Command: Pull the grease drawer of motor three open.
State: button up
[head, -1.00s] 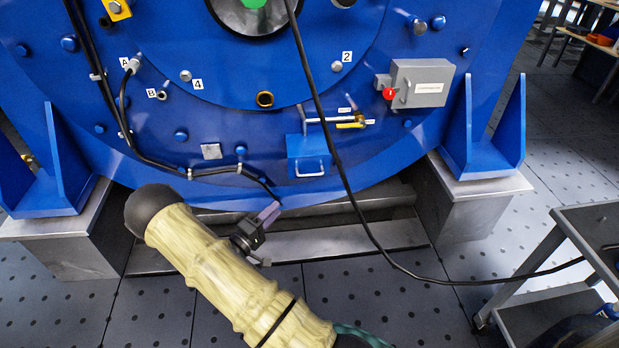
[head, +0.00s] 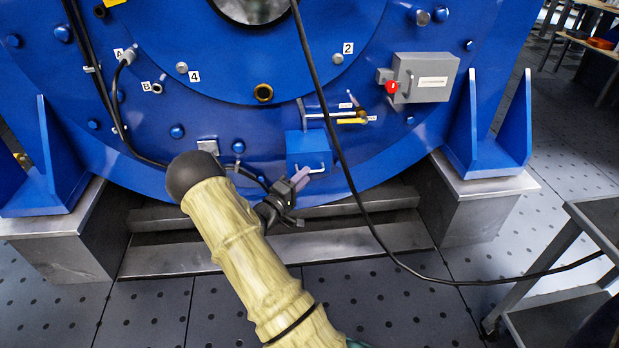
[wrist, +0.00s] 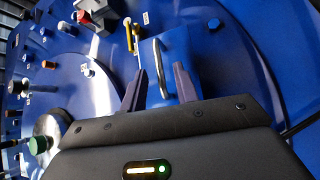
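The grease drawer (head: 306,146) is a small blue box low on the blue motor, with a pale metal bar handle (head: 316,169). My gripper (head: 303,177) is at the handle, coming from the lower left. In the wrist view my gripper (wrist: 160,72) has its two dark fingers apart. The drawer handle (wrist: 157,48) shows in the gap between them, in front of the blue drawer face (wrist: 184,48). Contact between fingers and handle cannot be made out. The drawer looks closed.
A black cable (head: 343,165) hangs just right of the drawer. A yellow-handled valve (head: 352,121) sits above it. A grey box (head: 425,78) with a red knob (head: 391,87) is upper right. A grey cart (head: 555,270) stands at the lower right.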

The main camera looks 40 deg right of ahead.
aim_at(307, 156)
jog(key=shift+b+x, duration=0.55)
jog(key=shift+x, duration=1.2)
jog(key=shift+c, duration=0.4)
grip_shut()
